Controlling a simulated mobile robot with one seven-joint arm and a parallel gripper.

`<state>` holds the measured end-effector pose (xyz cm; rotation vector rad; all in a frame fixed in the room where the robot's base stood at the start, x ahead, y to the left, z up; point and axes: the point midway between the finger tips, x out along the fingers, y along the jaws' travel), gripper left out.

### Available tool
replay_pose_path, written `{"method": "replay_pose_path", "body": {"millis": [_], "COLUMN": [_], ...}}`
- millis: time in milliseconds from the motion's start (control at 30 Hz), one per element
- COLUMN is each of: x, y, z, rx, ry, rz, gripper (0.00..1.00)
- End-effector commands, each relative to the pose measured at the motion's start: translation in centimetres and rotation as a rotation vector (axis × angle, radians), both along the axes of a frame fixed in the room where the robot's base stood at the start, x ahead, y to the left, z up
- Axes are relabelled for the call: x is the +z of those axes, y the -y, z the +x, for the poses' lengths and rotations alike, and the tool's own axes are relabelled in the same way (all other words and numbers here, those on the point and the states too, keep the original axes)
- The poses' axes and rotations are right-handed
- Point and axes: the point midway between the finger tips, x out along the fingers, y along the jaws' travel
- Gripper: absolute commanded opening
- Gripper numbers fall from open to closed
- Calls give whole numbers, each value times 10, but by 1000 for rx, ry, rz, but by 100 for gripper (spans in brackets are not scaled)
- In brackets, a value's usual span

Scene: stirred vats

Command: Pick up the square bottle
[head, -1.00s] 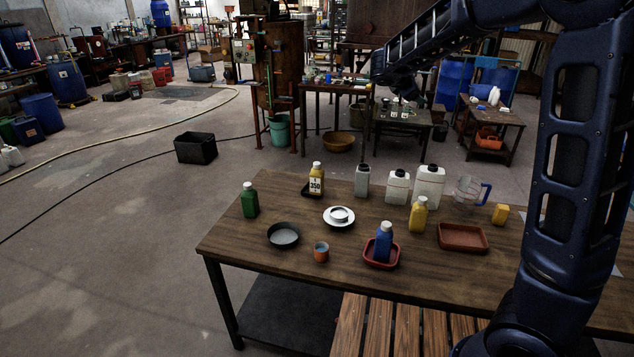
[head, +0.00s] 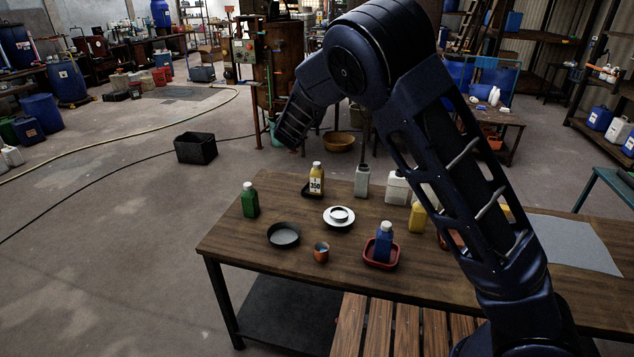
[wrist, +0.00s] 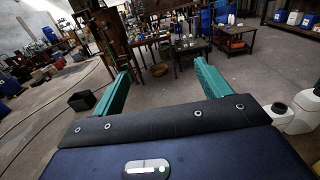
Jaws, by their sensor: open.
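Several bottles stand on the wooden table (head: 225,243). A blue bottle (head: 384,243) with a white cap, also boxy, stands in a red tray (head: 368,262). I cannot tell for certain which is the square bottle. My gripper (wrist: 161,70) shows in the wrist view with its two teal fingers wide apart and nothing between them. It points out past the table over the floor.

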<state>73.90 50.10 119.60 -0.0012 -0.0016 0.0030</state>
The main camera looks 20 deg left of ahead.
Motion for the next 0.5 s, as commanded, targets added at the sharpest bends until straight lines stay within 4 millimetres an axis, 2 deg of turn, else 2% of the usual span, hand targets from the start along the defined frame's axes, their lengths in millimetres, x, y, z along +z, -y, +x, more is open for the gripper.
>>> {"method": "replay_pose_path", "body": {"millis": [33, 500], "x": [-20, -198], "y": [1, 2], "z": [0, 1], "rx": [-2, -2], "ry": [-2, -1], "rz": [-8, -7], "gripper": [76, 76]}}
